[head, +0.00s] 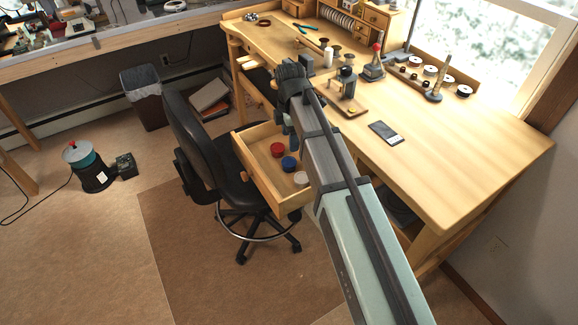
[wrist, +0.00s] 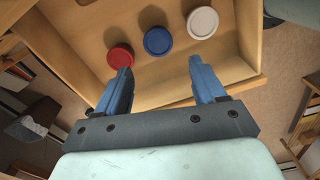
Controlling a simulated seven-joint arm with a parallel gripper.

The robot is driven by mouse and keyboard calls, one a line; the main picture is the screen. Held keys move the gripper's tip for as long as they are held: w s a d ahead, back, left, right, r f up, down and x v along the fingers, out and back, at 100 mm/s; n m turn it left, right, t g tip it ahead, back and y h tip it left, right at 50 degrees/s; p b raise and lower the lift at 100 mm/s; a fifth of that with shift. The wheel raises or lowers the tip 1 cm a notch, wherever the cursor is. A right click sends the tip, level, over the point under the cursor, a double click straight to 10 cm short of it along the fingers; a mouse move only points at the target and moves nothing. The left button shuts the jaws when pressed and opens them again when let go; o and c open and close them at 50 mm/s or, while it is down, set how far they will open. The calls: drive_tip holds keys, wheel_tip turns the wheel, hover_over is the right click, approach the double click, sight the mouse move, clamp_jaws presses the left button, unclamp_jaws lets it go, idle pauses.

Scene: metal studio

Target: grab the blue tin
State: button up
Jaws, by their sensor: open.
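The blue tin (head: 289,163) is a small round tin standing in the open wooden drawer (head: 262,187), between a red tin (head: 277,149) and a white tin (head: 301,178). In the wrist view the blue tin (wrist: 158,41) is in the middle, with the red tin (wrist: 120,56) to its left and the white tin (wrist: 202,22) to its right. My gripper (wrist: 158,72) is open and empty, its two blue fingers apart. The blue tin shows beyond the fingertips, in line with the gap between them. In the head view my arm hides most of the gripper.
The drawer's wooden walls surround the tins. A black office chair (head: 205,150) stands against the drawer's left side. The workbench (head: 440,160) above holds a phone (head: 385,133), spools and small tools. A corner of its top at right is clear.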

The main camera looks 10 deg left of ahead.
hover_over(288, 161)
drive_tip(key=f, duration=0.6)
drive_tip(key=shift+s+d+f, duration=0.15)
drive_tip(key=shift+d+f, duration=0.2)
drive_tip(key=shift+a+f, duration=0.15)
drive_tip(key=shift+f, duration=1.2)
drive_tip(key=shift+a+f, duration=0.1)
drive_tip(key=shift+f, duration=1.2)
drive_tip(key=shift+c, duration=0.3)
drive_tip(key=c, duration=0.8)
